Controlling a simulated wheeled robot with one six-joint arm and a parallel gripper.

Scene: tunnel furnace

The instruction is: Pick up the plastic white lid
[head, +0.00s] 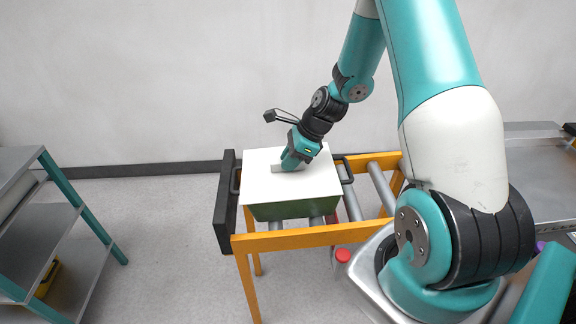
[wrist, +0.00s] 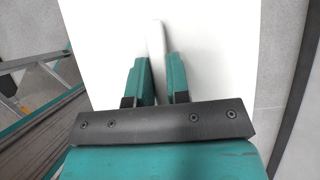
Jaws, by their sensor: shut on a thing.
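The white plastic lid (head: 262,184) lies flat over a green box (head: 295,208) on the orange roller stand. My gripper (head: 291,163) reaches down to the middle of the lid. In the wrist view the white lid (wrist: 105,50) fills most of the picture, with a narrow raised white handle running up its middle. My gripper (wrist: 162,88) has its two teal fingers on either side of that handle, shut on it. The fingertips hide part of the handle. I cannot tell any gap between lid and box.
The orange roller stand (head: 290,239) has a dark end plate (head: 227,205) at its left. A metal shelf rack (head: 50,215) with teal posts stands at the left. A red button (head: 343,255) is near the stand's front right. Grey floor is clear between rack and stand.

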